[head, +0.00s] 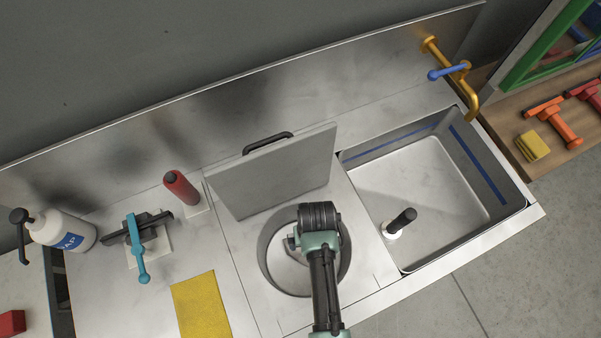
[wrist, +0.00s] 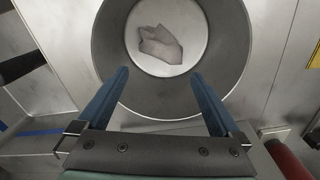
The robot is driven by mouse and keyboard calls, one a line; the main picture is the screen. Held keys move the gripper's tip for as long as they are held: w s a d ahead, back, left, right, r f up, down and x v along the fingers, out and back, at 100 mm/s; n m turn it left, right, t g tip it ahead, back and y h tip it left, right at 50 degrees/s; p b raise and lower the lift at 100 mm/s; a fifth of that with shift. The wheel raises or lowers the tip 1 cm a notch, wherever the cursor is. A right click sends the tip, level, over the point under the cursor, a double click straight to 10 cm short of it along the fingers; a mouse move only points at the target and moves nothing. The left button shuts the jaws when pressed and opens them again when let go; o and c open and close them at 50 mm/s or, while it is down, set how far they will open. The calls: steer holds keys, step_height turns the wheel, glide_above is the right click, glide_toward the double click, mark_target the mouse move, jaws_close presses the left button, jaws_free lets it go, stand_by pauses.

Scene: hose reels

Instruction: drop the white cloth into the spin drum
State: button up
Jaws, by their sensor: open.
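The spin drum (head: 266,262) is a round grey well in the steel counter, with its square lid (head: 280,178) standing raised behind it. In the wrist view the drum's wall (wrist: 108,50) rings a pale round floor. The white cloth (wrist: 162,44) lies crumpled on that floor, inside the drum. My gripper (wrist: 159,76) is open and empty above the drum, its two blue fingers apart and clear of the cloth. In the head view my wrist covers part of the drum, and I cannot make out the cloth or the fingertips there.
A sink basin (head: 440,185) with a black-handled plug (head: 402,222) is to the right, under a yellow tap (head: 472,95). To the left are a red cylinder (head: 182,190), a blue lever (head: 137,250), a soap bottle (head: 68,230) and a yellow cloth (head: 201,306).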

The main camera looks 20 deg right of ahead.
step_height(320, 180, up, 13)
steer(key=b, duration=0.1)
stand_by(0.6)
stand_by(0.4)
